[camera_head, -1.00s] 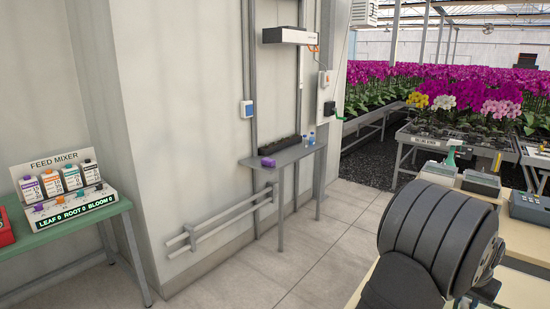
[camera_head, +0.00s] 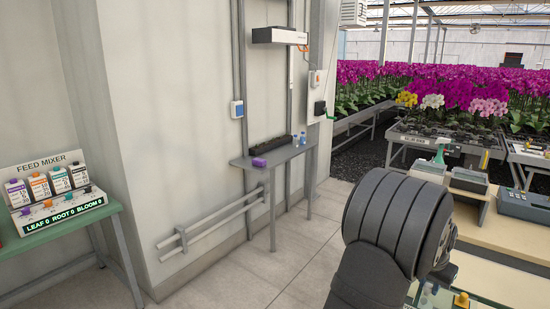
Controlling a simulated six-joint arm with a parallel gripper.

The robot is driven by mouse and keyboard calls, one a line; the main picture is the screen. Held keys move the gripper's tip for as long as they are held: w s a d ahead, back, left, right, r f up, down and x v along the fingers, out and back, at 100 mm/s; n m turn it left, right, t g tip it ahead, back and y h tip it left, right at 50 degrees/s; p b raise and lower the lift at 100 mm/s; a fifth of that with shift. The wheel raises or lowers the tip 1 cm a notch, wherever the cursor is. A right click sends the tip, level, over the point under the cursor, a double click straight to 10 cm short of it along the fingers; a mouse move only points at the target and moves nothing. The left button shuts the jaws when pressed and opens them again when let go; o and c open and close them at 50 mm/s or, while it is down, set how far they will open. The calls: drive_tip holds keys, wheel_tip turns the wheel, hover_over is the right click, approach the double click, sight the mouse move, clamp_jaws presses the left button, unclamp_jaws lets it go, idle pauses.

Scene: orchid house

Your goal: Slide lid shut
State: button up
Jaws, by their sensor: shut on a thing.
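No lid can be made out for certain. At the bottom right, a clear glassy thing with a small yellow knob (camera_head: 461,300) is cut off by the frame edge and partly hidden behind my black arm. I cannot tell whether it belongs to a lid. My arm's large ribbed joint fills the lower right of the picture. My gripper is not in view.
A pale bench (camera_head: 503,236) at the right holds grey trays (camera_head: 468,180) and a green spray bottle (camera_head: 441,150). A grey wall shelf (camera_head: 270,156) carries a purple item (camera_head: 259,162). A feed mixer (camera_head: 55,190) stands at left. The floor (camera_head: 285,255) between is clear.

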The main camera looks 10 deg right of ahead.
drive_tip(key=shift+w+a, duration=1.85)
drive_tip(key=shift+w, duration=0.05)
drive_tip(key=o, duration=0.7)
wheel_tip(320, 180, up, 7)
drive_tip(key=shift+s+f, duration=0.1)
wheel_tip(320, 180, down, 7)
drive_tip(key=shift+d, duration=0.15)
